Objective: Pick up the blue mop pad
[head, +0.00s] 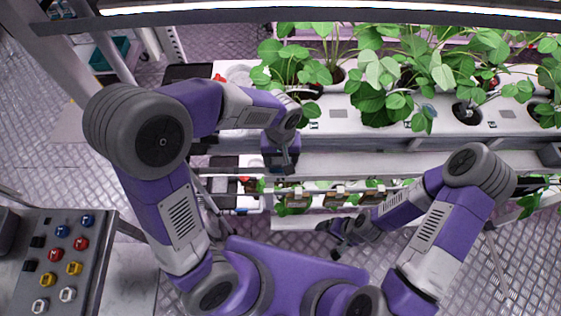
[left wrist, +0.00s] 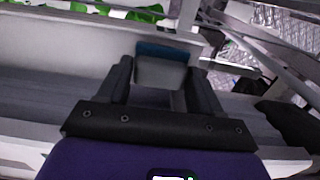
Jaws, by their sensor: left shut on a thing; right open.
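My left gripper (head: 284,166) is at the front edge of the white plant rack. In the left wrist view its two fingers (left wrist: 160,80) are shut on the blue mop pad (left wrist: 165,51), which shows a blue strip along its top and a pale grey face below. I cannot make out the pad in the head view, where the gripper and arm cover that spot. My right gripper (head: 338,240) is low in front of the rack, open, with nothing seen between its fingers.
The white rack (head: 340,115) holds several leafy plants (head: 385,75). A lower shelf with more plants (head: 292,197) lies beneath. A grey panel with coloured knobs (head: 60,262) stands at the lower left. A teal bin (head: 112,55) is at the upper left. Open metal floor (head: 45,120) lies left.

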